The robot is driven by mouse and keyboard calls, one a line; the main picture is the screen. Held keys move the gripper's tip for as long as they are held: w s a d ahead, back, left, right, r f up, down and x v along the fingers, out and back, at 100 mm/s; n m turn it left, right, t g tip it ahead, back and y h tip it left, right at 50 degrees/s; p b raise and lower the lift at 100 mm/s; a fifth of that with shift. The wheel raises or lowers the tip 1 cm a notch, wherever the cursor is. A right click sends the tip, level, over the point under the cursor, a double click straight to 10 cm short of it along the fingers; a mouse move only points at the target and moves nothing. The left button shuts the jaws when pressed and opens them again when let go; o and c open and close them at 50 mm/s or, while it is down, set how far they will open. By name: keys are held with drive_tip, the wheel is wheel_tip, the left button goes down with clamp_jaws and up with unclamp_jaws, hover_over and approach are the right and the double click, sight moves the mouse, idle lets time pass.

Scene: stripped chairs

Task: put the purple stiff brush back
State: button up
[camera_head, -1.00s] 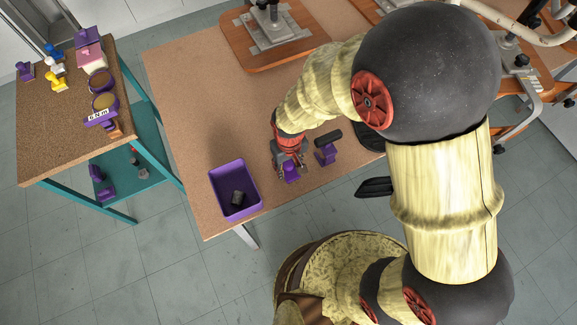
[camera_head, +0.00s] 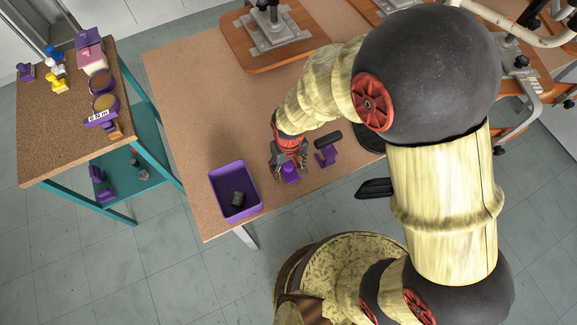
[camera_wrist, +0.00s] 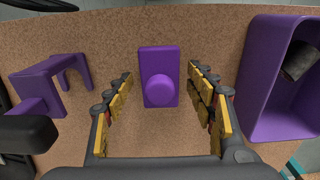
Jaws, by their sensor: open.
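A purple block with a round knob on top, which looks like the stiff brush (camera_wrist: 158,62), stands on the brown table. It shows in the wrist view at the top middle, and in the head view (camera_head: 290,175) just in front of my gripper. My gripper (camera_head: 289,164) is open and points down at it. In the wrist view the yellow-padded fingers (camera_wrist: 162,82) are spread to the left and right of the brush, with a gap on both sides. I cannot tell the height of the fingertips over the table. The brush's underside is hidden.
A purple bin (camera_head: 236,190) with a dark grey block in it stands left of the brush. A purple bracket (camera_head: 326,153) with a black bar is close on the right. A side table (camera_head: 60,130) at the left holds several coloured knobbed pieces and bowls. The table's front edge is near.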

sight(289, 166)
wheel_tip(289, 166, up, 12)
drive_tip(key=p, duration=0.3)
drive_tip(key=shift+s+d+r, duration=0.1)
drive_tip(key=s+d+r+m+t, duration=0.2)
drive_tip(key=s+d+r+m, duration=0.1)
drive_tip(key=d+r, duration=0.8)
drive_tip(key=s+d+r+m+t, duration=0.3)
drive_tip(key=s+d+r, duration=0.1)
drive_tip(key=d+r, duration=0.7)
wheel_tip(289, 166, up, 3)
drive_tip(key=shift+s+d+f, duration=0.1)
drive_tip(key=shift+s+d, duration=0.05)
drive_tip(key=shift+d, duration=0.1)
